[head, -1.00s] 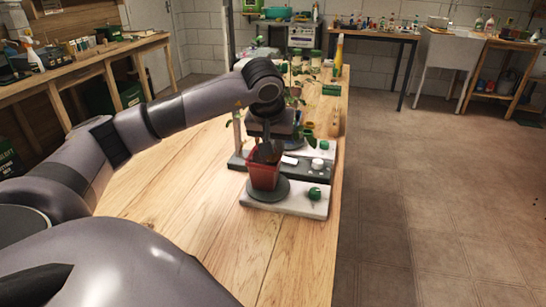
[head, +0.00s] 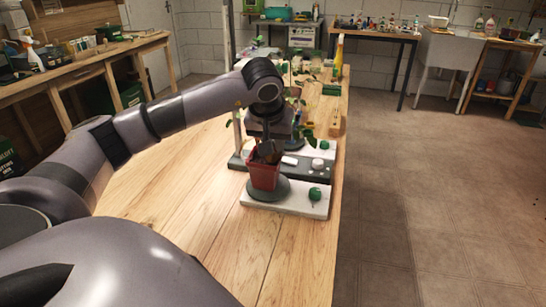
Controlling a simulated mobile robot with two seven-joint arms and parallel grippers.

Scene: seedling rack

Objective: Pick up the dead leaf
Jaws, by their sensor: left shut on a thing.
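A red pot (head: 264,174) stands on a round dark plate on the white-topped station (head: 265,208) near the front of the long wooden table. My left gripper (head: 267,155) points down at the mouth of this pot, with its fingertips at or just inside the rim. It is shut on a small dark brown thing, which looks like the dead leaf, but the fingers and the pot mostly hide it. My right gripper is not in view.
A second station with a white knob (head: 317,164) sits just behind. Green plants, small pots and a yellow bottle (head: 339,52) stand farther back on the table. The front left of the table (head: 185,215) is bare. Open floor lies to the right.

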